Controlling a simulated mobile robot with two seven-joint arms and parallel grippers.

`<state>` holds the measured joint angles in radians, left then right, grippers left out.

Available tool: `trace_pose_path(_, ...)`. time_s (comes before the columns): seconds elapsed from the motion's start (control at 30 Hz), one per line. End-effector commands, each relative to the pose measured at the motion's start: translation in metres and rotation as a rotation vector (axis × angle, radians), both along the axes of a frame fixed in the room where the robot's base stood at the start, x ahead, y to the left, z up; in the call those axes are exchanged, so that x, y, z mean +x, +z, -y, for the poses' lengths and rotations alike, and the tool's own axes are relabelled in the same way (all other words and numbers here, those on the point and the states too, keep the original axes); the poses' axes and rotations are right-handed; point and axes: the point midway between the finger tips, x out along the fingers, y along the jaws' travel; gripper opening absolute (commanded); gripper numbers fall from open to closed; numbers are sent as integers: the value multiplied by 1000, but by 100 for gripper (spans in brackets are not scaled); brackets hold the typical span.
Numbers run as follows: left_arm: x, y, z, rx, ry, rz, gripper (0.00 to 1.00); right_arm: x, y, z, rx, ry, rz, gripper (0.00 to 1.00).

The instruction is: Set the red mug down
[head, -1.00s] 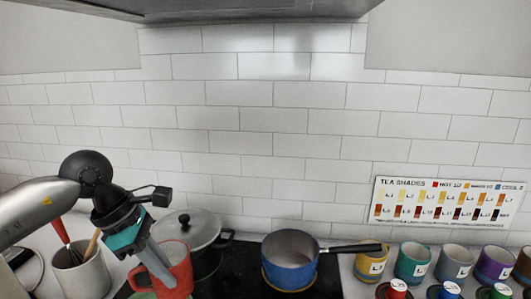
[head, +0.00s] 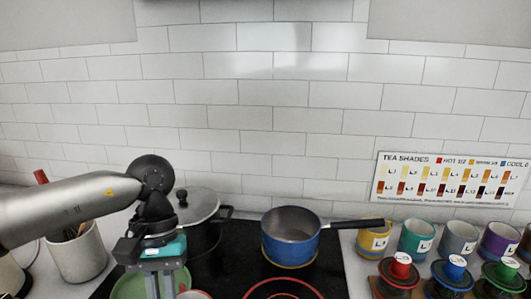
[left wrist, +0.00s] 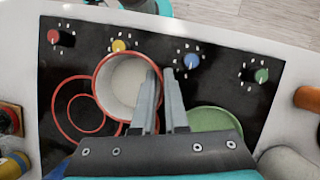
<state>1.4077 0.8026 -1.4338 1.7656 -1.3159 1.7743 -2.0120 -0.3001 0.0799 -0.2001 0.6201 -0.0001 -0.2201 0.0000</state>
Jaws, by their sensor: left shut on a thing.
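The red mug (head: 193,295) barely shows at the bottom edge of the head view. In the left wrist view the mug (left wrist: 128,84) is seen from above, with a red rim and pale inside. My left gripper (head: 160,292) points down over the cooktop; in the left wrist view its fingers (left wrist: 166,78) are close together at the mug's right wall, shut on it. The mug is over the black cooktop (left wrist: 72,75), beside a green disc (left wrist: 212,124). I cannot tell whether its base touches the surface. My right gripper is not in view.
A blue pot (head: 290,240) stands at the back of the cooktop, a grey lidded pot (head: 200,225) left of it. Red ring markings (head: 285,290) lie bare at front right. A utensil crock (head: 77,255) is left; labelled mugs (head: 416,240) and colored-lid jars (head: 400,272) are right.

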Motion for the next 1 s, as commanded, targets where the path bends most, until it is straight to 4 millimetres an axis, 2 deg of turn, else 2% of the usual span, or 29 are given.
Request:
trace_pose_path(0.1,-5,-3,0,-1,-91,3,0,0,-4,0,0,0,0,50)
trace_pose_path(0.23,-7,-5,0,-4,-128,1,0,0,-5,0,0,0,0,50)
trace_pose_path(1.0,-6,-3,0,-1,-128,4,0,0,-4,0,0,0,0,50)
